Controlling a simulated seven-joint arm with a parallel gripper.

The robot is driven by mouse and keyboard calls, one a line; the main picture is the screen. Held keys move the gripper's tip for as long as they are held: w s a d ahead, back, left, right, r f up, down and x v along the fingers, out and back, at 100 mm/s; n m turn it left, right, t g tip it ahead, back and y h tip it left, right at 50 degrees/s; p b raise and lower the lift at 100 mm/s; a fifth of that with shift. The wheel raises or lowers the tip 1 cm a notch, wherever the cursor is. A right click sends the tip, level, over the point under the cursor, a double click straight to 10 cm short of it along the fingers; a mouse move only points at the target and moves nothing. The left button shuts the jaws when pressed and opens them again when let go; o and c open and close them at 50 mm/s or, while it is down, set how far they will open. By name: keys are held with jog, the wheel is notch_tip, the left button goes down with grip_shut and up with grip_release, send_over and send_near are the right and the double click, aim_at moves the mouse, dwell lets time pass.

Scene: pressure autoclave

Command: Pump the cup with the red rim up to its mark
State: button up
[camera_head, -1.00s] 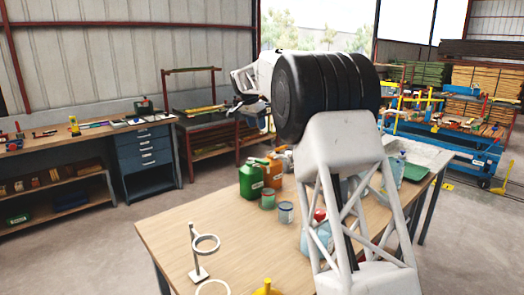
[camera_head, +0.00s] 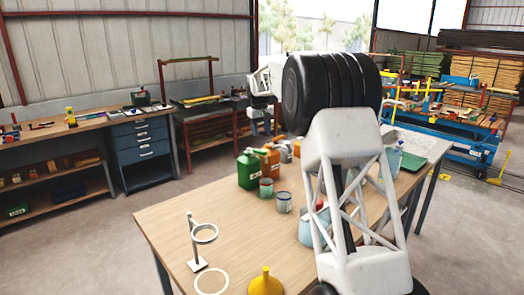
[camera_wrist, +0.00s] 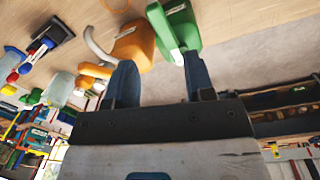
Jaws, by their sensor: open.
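A small cup with a reddish rim (camera_head: 265,188) stands on the wooden table in the head view. A second cup with a dark rim (camera_head: 283,202) stands just right of it. A pale blue translucent container (camera_head: 306,231) stands partly hidden behind my arm. My gripper (camera_wrist: 160,78) is open in the wrist view, with nothing visible between its fingers. An orange jug (camera_wrist: 132,46) and a green jug (camera_wrist: 181,28) appear beyond the fingertips; contact cannot be told. In the head view my gripper is beyond the jugs, its fingertips unclear.
The green jug (camera_head: 248,170) and orange jug (camera_head: 269,162) stand behind the cups. A ring stand (camera_head: 197,245), a flat white ring (camera_head: 211,281) and a yellow funnel (camera_head: 265,283) are at the table's front. The table's left middle (camera_head: 205,212) is clear.

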aim_at(262, 151)
jog(key=n, duration=0.1)
jog(key=f+n, duration=0.1)
jog(key=n, duration=0.1)
jog(key=shift+w+d+f+y, duration=0.1)
jog(key=shift+d+f+y, duration=0.15)
jog(key=shift+y, duration=0.05)
jog(key=shift+f, duration=0.1)
jog(key=shift+f, duration=3.8)
grip_shut()
